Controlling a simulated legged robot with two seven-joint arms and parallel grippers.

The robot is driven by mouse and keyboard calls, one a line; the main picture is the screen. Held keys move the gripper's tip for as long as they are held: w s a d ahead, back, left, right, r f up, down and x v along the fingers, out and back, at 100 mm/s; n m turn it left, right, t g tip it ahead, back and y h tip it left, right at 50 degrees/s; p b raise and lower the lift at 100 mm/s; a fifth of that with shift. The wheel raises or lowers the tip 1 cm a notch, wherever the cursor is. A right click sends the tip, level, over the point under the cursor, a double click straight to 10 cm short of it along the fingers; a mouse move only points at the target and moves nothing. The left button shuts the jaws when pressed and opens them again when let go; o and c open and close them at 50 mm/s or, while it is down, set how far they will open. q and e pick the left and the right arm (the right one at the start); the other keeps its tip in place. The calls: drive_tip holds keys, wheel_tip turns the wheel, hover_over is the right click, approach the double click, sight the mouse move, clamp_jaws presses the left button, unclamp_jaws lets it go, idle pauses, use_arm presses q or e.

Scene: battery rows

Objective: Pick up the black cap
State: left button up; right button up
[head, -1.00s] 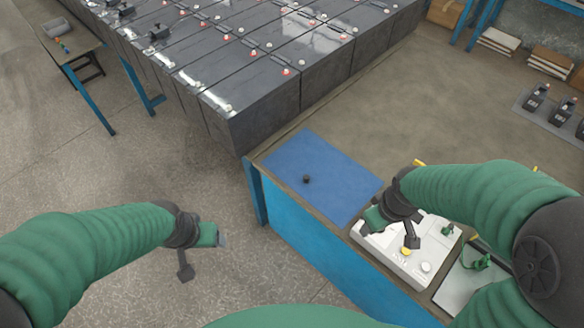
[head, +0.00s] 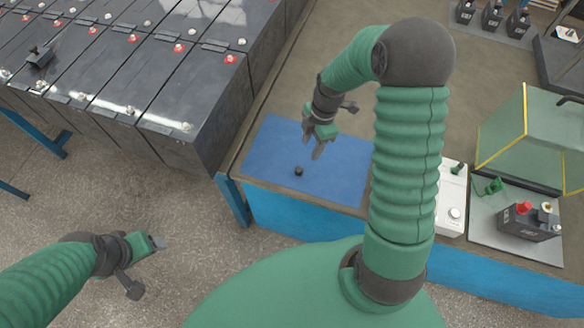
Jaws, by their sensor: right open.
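A row of large dark batteries (head: 190,90) stands to the left of the table. A white device (head: 452,205), partly behind my right arm, and a grey tray (head: 490,222) with a small battery (head: 530,222) lie to the right.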

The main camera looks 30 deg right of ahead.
hover_over(299, 169)
drive_tip(key=d, duration=0.3)
wheel_tip(299, 169, down, 7)
drive_tip(key=a+f, duration=0.3)
drive_tip(key=shift+s+a+f, duration=0.1)
drive_tip(key=shift+a+f, duration=0.15)
drive_tip(key=shift+f, duration=0.1)
wheel_tip(299, 169, down, 2)
drive_tip(key=shift+d+f, duration=0.1)
drive_tip(key=shift+d, duration=0.05)
drive_tip(key=shift+w+d+f, duration=0.2)
drive_tip(key=shift+d, duration=0.2)
drive_tip(key=shift+c, duration=0.8)
drive_tip(key=shift+r, duration=0.1)
drive_tip(key=shift+c, duration=1.2)
drive_tip(key=shift+a+r, duration=0.1)
drive_tip(key=shift+a, duration=0.3)
clamp_jaws()
use_arm(q)
drive_tip(key=shift+w, duration=0.25)
drive_tip(key=shift+d+r, duration=0.1)
use_arm(e)
drive_tip(key=shift+d, duration=0.15)
